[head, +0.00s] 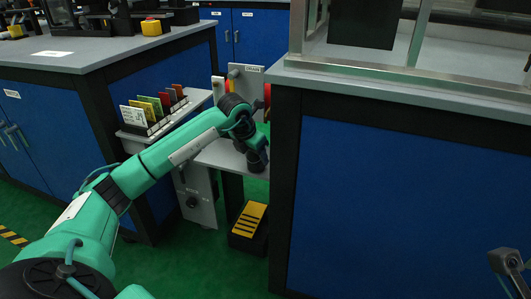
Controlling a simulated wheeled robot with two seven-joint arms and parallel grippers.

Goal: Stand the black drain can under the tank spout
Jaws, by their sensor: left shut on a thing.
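My left arm reaches from the lower left to the gap between the two blue cabinets. Its dark gripper (258,160) is low over a small grey shelf (222,155), close to the right cabinet's edge. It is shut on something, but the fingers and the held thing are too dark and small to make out. I cannot tell the black drain can apart from the dark gripper. I cannot pick out a tank spout.
A black step box with a yellow striped top (248,222) stands on the green floor below the shelf. The right cabinet (390,200) blocks the right side.

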